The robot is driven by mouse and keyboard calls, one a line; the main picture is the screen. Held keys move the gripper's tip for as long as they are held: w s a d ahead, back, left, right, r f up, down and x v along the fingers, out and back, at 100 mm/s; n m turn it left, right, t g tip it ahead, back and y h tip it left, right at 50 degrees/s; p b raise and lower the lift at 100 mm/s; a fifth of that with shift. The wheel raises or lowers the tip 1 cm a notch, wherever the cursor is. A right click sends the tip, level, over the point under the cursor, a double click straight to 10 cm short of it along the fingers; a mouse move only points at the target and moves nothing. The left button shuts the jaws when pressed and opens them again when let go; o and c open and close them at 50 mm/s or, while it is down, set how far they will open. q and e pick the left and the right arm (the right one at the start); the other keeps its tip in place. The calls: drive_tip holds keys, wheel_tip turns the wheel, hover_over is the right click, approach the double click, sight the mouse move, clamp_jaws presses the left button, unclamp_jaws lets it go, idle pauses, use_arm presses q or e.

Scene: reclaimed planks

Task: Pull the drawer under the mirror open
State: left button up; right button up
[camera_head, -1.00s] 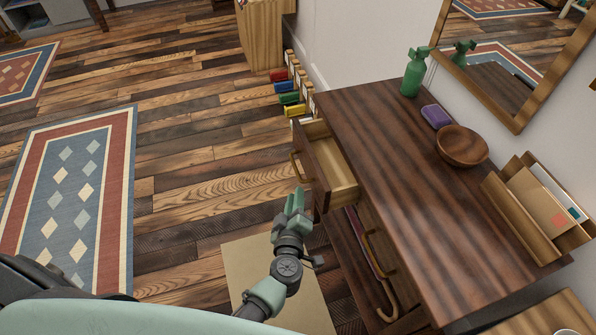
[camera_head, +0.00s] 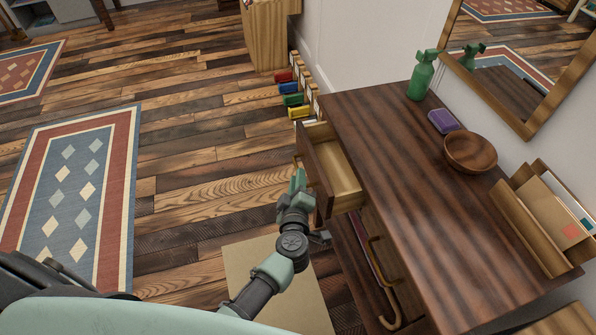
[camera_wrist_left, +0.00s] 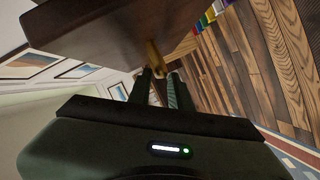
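The mirror (camera_head: 520,62) hangs on the wall above a dark wooden console (camera_head: 400,170). The drawer (camera_head: 340,172) at the console's far end stands partly out, and its pale, empty inside shows. My left gripper (camera_head: 298,180) is at the front of this drawer and covers most of its handle in the head view. In the left wrist view, the brass-coloured handle (camera_wrist_left: 156,58) lies between or just beyond the fingertips of the left gripper (camera_wrist_left: 160,76). The fingers stand apart with a visible gap. Contact with the handle cannot be told. My right gripper is not in view.
A green spray bottle (camera_head: 422,76), purple sponge (camera_head: 444,120), wooden bowl (camera_head: 470,152) and letter holder (camera_head: 540,215) stand on the console. A cane (camera_head: 388,290) hangs at its front. Coloured binders (camera_head: 292,100) stand beyond. The floor left of the drawer is clear.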

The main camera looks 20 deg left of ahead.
use_arm(q)
drive_tip(key=shift+x, duration=1.9)
clamp_jaws()
